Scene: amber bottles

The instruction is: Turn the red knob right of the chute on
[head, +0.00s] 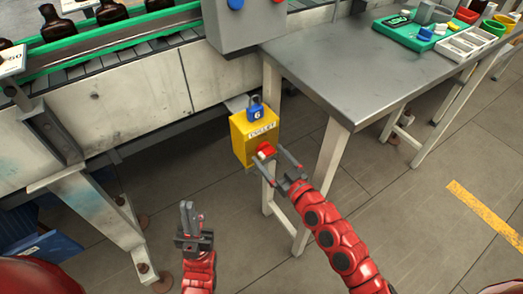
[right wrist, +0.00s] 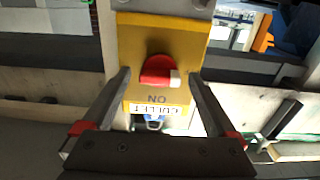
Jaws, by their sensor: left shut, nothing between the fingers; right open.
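The red knob (head: 265,150) sits on the front of a yellow box (head: 241,140) below the conveyor, beside the steel table. In the right wrist view the red knob (right wrist: 157,70) has a white end pointing to the right; the lettering "ON" and a "CULLET" label (right wrist: 150,108) show upside down below it. My right gripper (head: 268,158) is open, its fingers on either side of the knob, with gaps showing in the wrist view. My left gripper (head: 188,204) is shut and empty, low and left of the box. I cannot clearly pick out the chute.
A blue padlock-shaped piece (head: 255,111) marked 6 sits on top of the box. The steel table (head: 350,65) and its legs stand close on the right. The conveyor (head: 130,85) carries amber bottles. Open floor lies at the lower right.

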